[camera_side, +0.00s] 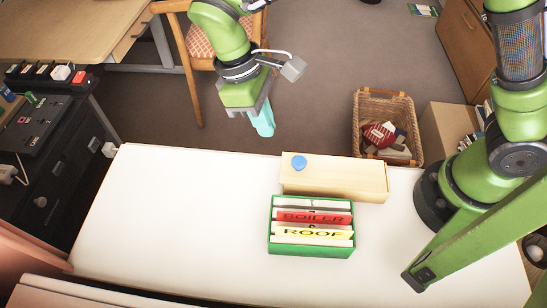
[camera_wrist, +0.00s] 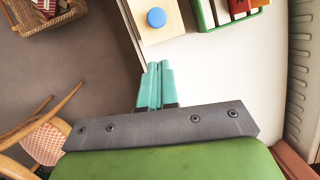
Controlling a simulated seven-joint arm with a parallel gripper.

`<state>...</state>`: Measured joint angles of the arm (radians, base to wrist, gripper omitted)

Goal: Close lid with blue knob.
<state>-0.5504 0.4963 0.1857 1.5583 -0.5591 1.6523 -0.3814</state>
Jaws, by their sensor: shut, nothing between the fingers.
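A pale wooden box (camera_side: 345,183) lies on the white table near its far edge. A round blue knob (camera_side: 299,162) sits at the left end of its top. In the wrist view the blue knob (camera_wrist: 156,18) is ahead of my fingertips, on the wooden top (camera_wrist: 153,34). Whether the lid is open or shut, I cannot tell. My gripper (camera_side: 264,133) has teal fingers and hangs in the air to the left of and beyond the box, apart from the knob. In the wrist view my gripper (camera_wrist: 159,66) is shut and empty.
A green file box (camera_side: 312,252) with cards labelled BOILER and ROOF stands just in front of the wooden box. The white table (camera_side: 170,215) is clear on the left. A wicker basket (camera_side: 388,103) and a chair (camera_side: 205,45) stand on the floor beyond.

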